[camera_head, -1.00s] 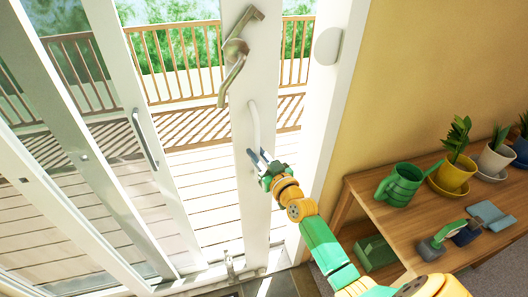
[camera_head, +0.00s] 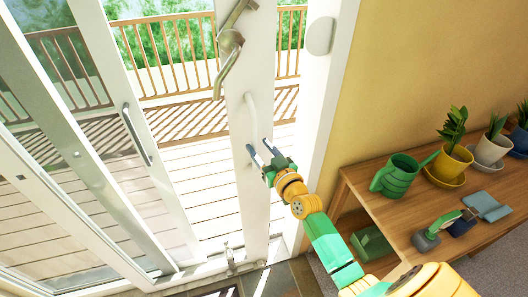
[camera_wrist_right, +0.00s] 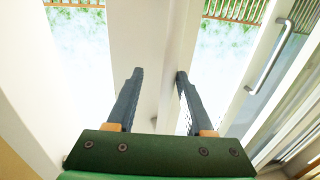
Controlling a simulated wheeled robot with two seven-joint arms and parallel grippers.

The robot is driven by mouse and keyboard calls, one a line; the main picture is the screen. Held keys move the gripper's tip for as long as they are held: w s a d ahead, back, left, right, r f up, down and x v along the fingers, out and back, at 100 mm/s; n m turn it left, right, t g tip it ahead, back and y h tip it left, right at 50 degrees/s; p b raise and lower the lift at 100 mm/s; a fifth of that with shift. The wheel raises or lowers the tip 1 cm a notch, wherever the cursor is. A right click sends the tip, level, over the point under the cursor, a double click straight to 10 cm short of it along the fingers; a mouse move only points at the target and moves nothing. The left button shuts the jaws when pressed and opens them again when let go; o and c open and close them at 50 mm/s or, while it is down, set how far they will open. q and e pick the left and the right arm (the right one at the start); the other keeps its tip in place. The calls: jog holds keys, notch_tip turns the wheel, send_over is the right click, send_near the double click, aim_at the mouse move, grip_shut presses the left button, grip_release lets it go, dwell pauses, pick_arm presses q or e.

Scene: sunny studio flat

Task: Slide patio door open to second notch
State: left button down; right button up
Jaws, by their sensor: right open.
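The patio door's white stile (camera_head: 257,205) stands upright in the head view, with a gap on its right before the white frame (camera_head: 318,70). It carries a brass-coloured lever handle (camera_head: 229,42) and, below it, a slim white pull handle (camera_head: 250,112). My right gripper (camera_head: 259,144) is open and empty near the pull handle's lower end. Its fingertips straddle the stile's face in the picture; I cannot tell whether they touch. The wrist view shows both fingers (camera_wrist_right: 154,100) apart before white door surfaces. My left gripper is not in view. No notch marks can be made out.
Another glazed panel with a grey bar handle (camera_head: 137,135) stands to the left. A small metal fitting (camera_head: 230,257) sits at the sill. A wooden bench (camera_head: 405,222) at right holds a green watering can (camera_head: 397,175), potted plants and tools. Decking lies outside.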

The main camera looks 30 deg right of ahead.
jog(key=s, duration=0.5)
jog(key=shift+s+a, duration=0.15)
jog(key=shift+s, duration=0.25)
